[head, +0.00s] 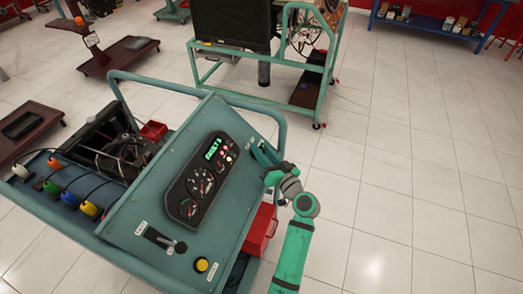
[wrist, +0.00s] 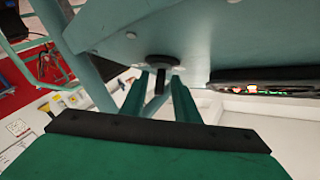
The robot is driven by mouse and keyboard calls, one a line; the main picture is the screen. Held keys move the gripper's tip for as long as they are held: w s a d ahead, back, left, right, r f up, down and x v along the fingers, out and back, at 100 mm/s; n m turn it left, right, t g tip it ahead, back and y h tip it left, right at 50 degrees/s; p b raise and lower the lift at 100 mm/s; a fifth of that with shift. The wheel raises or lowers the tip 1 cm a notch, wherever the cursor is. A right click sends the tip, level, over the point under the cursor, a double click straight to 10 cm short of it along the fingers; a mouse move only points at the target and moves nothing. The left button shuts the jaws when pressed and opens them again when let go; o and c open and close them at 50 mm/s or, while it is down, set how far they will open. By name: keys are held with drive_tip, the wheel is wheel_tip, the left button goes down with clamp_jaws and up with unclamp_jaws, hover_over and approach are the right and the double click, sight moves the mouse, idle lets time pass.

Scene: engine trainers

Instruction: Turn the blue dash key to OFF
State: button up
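The teal dash panel (head: 150,205) slopes on an engine trainer in the head view. My gripper (head: 262,158) is at its right edge, beside the black gauge cluster (head: 203,178). In the wrist view the two green fingers of my gripper (wrist: 161,85) stand apart with a gap between them. A dark round fitting (wrist: 163,62) on the panel sits just beyond the fingertips, in line with the gap. I cannot tell whether the fingers touch it. No blue key shows clearly; in the head view my gripper covers that part of the panel, and the key's position cannot be read.
The cluster has a lit green display (head: 213,148). A yellow button (head: 201,265) and a black lever (head: 165,240) are lower on the panel. A red box (head: 261,228) is beside the trainer, below my gripper. Tiled floor to the right is clear.

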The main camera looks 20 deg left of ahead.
clamp_jaws()
drive_tip(key=shift+w+n+y, duration=0.1)
drive_tip(key=shift+n+y, duration=0.2)
drive_tip(key=n+g+y, duration=0.1)
drive_tip(key=n+g, duration=0.1)
drive_tip(key=n, duration=0.1)
drive_tip(key=n+g+y, duration=0.2)
drive_tip(key=shift+w+r+n+g+y, duration=0.1)
drive_tip(key=shift+n+g+y, duration=0.2)
drive_tip(key=shift+n+g, duration=0.1)
drive_tip(key=shift+d+n+g+y, duration=0.1)
drive_tip(key=shift+n+g+y, duration=0.4)
drive_tip(key=shift+n+g, duration=0.55)
drive_tip(key=shift+n+g+y, duration=0.3)
drive_tip(key=shift+n+g, duration=1.45)
drive_tip(key=shift+n, duration=0.3)
drive_tip(key=shift+s+n+g, duration=0.2)
drive_tip(key=shift+n+g, duration=0.1)
